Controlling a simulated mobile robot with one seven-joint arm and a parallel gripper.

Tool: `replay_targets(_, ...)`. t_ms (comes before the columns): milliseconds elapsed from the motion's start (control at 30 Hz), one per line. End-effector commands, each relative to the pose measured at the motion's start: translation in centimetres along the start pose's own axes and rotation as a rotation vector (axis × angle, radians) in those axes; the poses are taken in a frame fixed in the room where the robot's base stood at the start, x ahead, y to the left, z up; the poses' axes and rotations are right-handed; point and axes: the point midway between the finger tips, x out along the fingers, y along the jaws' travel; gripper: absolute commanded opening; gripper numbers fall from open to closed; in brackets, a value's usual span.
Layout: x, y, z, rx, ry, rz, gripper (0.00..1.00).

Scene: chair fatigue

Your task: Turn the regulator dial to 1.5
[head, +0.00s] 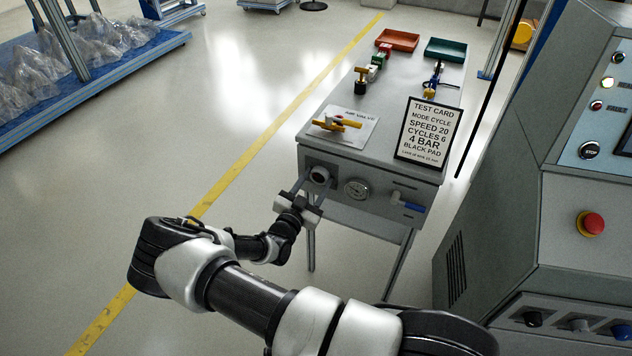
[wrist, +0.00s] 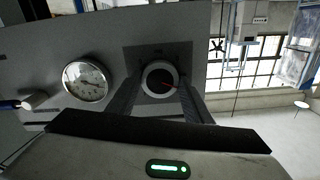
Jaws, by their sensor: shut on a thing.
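The regulator dial (head: 320,175) is a round knob on the front face of the grey bench, at its left end. In the wrist view the fingers (wrist: 160,95) reach up to the dial's left and right edges.
A pressure gauge (head: 357,189) sits right of the dial, with a blue-handled valve (head: 407,203) beyond it. A yellow-handled air valve (head: 338,122) and a test card (head: 428,132) are on the bench top (head: 390,90). A grey console (head: 560,200) with a red button stands right.

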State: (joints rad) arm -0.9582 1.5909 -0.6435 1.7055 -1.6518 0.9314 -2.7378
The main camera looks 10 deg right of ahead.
Motion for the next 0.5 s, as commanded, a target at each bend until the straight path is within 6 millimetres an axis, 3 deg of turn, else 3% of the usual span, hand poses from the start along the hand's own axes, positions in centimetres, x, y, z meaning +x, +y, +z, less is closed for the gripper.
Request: replay_targets(500, -0.12, 0.06, 0.14, -0.033, -0.003, 0.001, 0.24)
